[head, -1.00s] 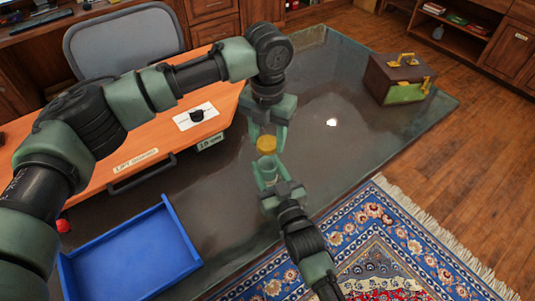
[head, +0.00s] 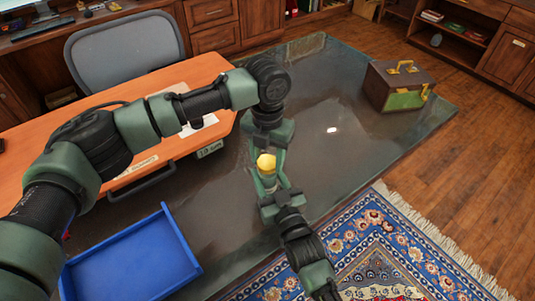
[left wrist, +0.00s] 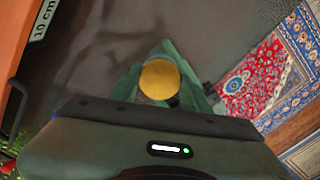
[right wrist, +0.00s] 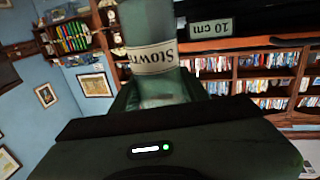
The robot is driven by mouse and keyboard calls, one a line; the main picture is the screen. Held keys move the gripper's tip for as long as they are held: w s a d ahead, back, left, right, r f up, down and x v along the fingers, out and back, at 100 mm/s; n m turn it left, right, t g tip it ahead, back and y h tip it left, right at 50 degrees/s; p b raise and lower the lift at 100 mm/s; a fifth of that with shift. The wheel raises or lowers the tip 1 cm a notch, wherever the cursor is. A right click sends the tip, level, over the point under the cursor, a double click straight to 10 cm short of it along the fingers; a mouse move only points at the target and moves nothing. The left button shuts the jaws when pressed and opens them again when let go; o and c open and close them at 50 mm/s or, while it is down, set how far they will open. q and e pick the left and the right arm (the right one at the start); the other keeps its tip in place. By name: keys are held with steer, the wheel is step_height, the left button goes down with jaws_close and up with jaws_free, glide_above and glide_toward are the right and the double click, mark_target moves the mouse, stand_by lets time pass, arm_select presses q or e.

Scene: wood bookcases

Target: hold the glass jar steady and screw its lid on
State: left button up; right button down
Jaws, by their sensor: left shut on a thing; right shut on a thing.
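The glass jar (head: 268,182) is a clear, greenish cylinder with a printed label; the label shows large in the right wrist view, where the jar (right wrist: 152,60) stands between my right fingers and its top is cut off. The round yellow lid (head: 266,163) is at the jar's top; the lid (left wrist: 160,79) also shows face-on in the left wrist view. My left gripper (head: 267,157) comes from above, shut on the lid. My right gripper (head: 269,187) comes from below right, shut on the jar's body. How far the lid is seated cannot be told.
An orange desk (head: 150,125) with a grey chair (head: 120,45) lies to the left. An open blue tray (head: 135,262) is at lower left. A brown and green case (head: 397,87) stands on the dark glassy surface (head: 335,100) at right. A patterned rug (head: 370,250) lies below.

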arm_select(q)
steer(key=shift+f, duration=0.3)
steer(key=shift+f, duration=0.55)
stand_by(0.4)
steer(key=m, duration=0.5)
steer(key=shift+r, duration=0.15)
steer(key=shift+d+m, duration=0.1)
steer(key=shift+m, duration=0.8)
steer(key=o, duration=1.3)
steer(key=shift+o, duration=0.2)
